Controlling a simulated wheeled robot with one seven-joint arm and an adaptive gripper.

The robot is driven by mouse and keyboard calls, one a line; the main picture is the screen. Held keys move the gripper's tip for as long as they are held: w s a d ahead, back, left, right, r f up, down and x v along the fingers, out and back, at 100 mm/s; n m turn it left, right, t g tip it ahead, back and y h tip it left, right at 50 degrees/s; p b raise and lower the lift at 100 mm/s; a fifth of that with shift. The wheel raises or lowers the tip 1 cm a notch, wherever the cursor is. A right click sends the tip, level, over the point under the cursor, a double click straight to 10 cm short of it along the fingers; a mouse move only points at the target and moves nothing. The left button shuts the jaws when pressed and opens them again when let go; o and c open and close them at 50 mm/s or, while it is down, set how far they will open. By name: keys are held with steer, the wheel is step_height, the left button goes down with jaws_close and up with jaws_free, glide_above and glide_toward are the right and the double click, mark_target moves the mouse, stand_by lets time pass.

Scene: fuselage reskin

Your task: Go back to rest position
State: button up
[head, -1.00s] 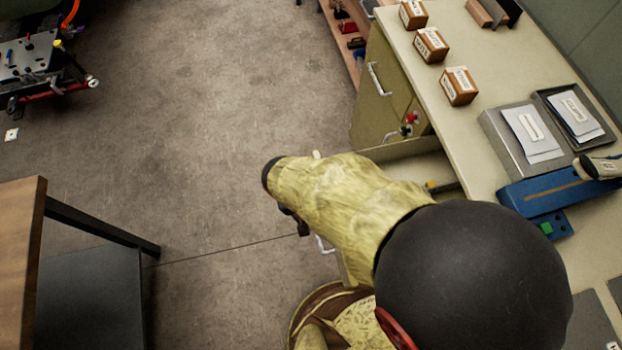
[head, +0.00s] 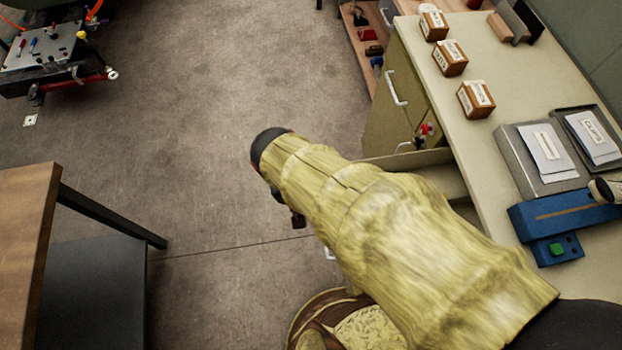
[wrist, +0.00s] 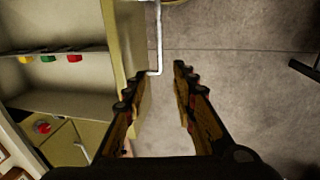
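My gripper (wrist: 160,90) shows in the wrist view with its two fingers apart and nothing between them. It points down over the floor, beside an open drawer of the bench cabinet and a long pale drawer handle (wrist: 158,40). In the head view my arm in its yellow cover reaches over the floor beside the bench, and the gripper fingers are mostly hidden beneath it.
The bench (head: 490,135) at right holds several labelled boxes (head: 476,99), a grey tray (head: 517,160) and a blue device (head: 562,212). An open drawer (head: 440,172) juts from its cabinet. A wooden table (head: 28,215) stands at left. The middle floor is clear.

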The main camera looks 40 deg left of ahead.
stand_by(0.4)
steer(key=w+d+r+m+t, duration=0.1)
steer(key=w+d+r+m, duration=0.2)
steer(key=d+r, duration=0.4)
steer(key=w+d+r+m+t+y, duration=0.1)
steer(key=w+d+r+m, duration=0.3)
steer(key=d, duration=1.5)
steer(key=w+d+r+m+t, duration=0.1)
steer(key=w+d+r+m, duration=0.2)
steer(key=d+r, duration=0.7)
steer(key=w+d, duration=0.1)
steer(key=d, duration=0.2)
steer(key=shift+t, duration=0.4)
steer(key=shift+a, duration=0.1)
